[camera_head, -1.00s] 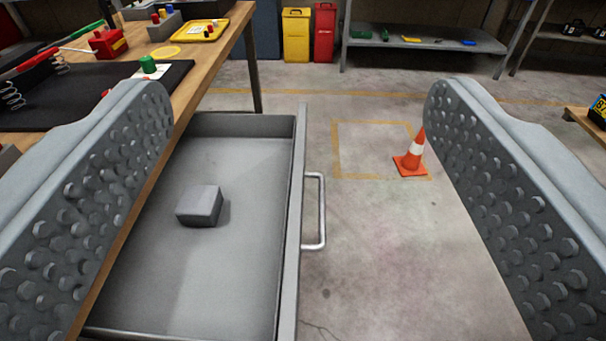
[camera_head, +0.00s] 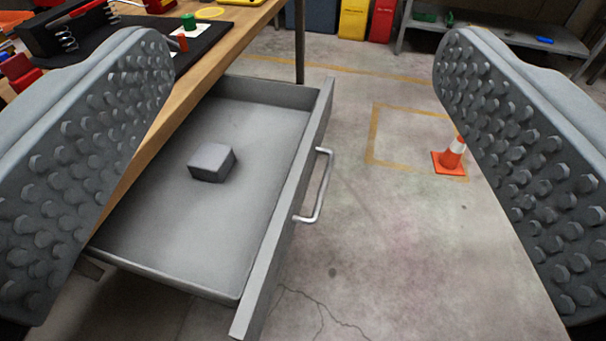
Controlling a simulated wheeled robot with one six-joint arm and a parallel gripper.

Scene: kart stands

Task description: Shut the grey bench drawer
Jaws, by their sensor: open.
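The grey bench drawer (camera_head: 268,222) is pulled out from under the wooden bench, with its front panel facing right. A metal bar handle (camera_head: 319,188) is on that front. A small grey block (camera_head: 212,161) lies on the drawer floor. My gripper (camera_head: 305,180) is open, with one studded finger at each side of the view. The drawer front and handle show between the fingers, and nothing is held. The left finger hides part of the bench edge and the drawer's left side.
The wooden bench top (camera_head: 235,45) at upper left carries a black mat and several small items. An orange and white cone (camera_head: 452,158) stands on the floor to the right. Yellow and red bins (camera_head: 354,18) and a shelf are at the back.

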